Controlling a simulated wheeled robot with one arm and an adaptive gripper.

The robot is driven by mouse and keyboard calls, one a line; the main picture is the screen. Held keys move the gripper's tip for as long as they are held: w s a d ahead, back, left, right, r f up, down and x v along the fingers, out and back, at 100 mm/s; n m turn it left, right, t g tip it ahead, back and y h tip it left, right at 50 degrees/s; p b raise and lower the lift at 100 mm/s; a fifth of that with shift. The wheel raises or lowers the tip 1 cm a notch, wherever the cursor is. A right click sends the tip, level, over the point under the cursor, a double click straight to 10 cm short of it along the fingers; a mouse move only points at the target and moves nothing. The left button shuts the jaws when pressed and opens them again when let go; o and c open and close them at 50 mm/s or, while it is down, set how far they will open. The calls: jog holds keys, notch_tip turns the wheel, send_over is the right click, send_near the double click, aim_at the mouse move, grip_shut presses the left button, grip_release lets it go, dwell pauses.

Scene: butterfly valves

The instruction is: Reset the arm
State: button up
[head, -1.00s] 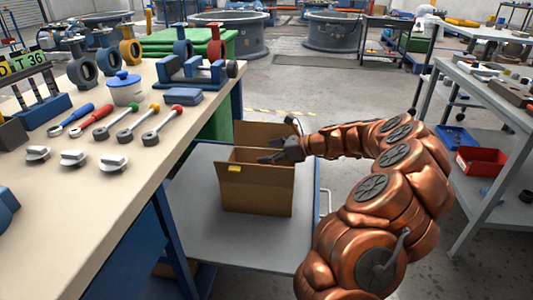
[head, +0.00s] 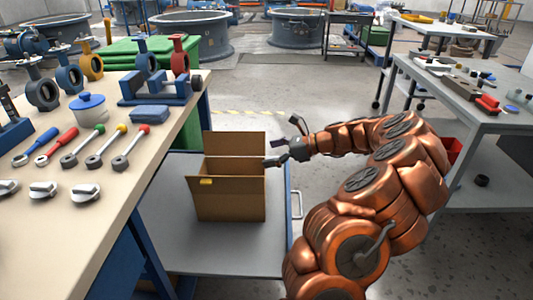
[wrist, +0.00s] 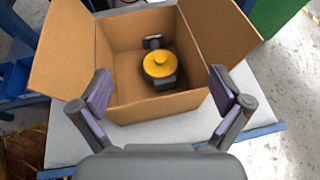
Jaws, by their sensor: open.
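My gripper (head: 284,153) is open and empty in the head view, just right of the upper edge of an open cardboard box (head: 231,199). In the wrist view my gripper (wrist: 163,104) has its two purple-padded fingers spread wide, with the box (wrist: 165,108) beyond them. Inside the box lies a yellow round part (wrist: 160,64) with a dark body, apart from the fingers. A small metal-and-dark piece (wrist: 153,42) shows behind it. The box interior is mostly hidden in the head view.
The box stands on a grey cart top (head: 215,248) with a handle at its right. A workbench (head: 90,215) at left carries wrenches, butterfly valves and a vise (head: 160,90). A grey table (head: 480,118) with tools stands at right. Open floor lies behind the box.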

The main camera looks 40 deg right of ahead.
dwell(0.4)
jog(key=s+a+r+n+g+y+p, duration=0.15)
jog(key=a+r+n+g+p, duration=0.35)
jog(key=a+r+n+p, duration=0.8)
jog(key=s+a+r+n+g+h+p, duration=0.1)
jog(key=s+a+r+n+g+p, duration=0.1)
jog(key=s+a+r, duration=0.45)
jog(key=s+a+r+n+g+h+p, duration=0.1)
jog(key=s+a+r+g+p, duration=0.2)
jog(key=a, duration=0.7)
jog(key=s+a+r+n+g+h+p, duration=0.2)
jog(key=s+a+r+n+h+p, duration=0.25)
jog(key=s+r+n+p, duration=0.5)
jog(key=s+d+r+n+h+p, duration=0.1)
jog(key=s+d+r+p, duration=0.1)
jog(key=s+p, duration=0.2)
jog(key=s+d+r+n+h+p, duration=0.1)
jog(key=s+d+r+h+p, duration=0.1)
jog(key=s+p, duration=0.3)
jog(key=s, duration=0.3)
jog(key=shift+s, duration=0.2)
jog(key=shift+s+d+r+n+h, duration=0.1)
jog(key=shift+s+d+n+h, duration=0.2)
jog(key=shift+s+d+n, duration=0.05)
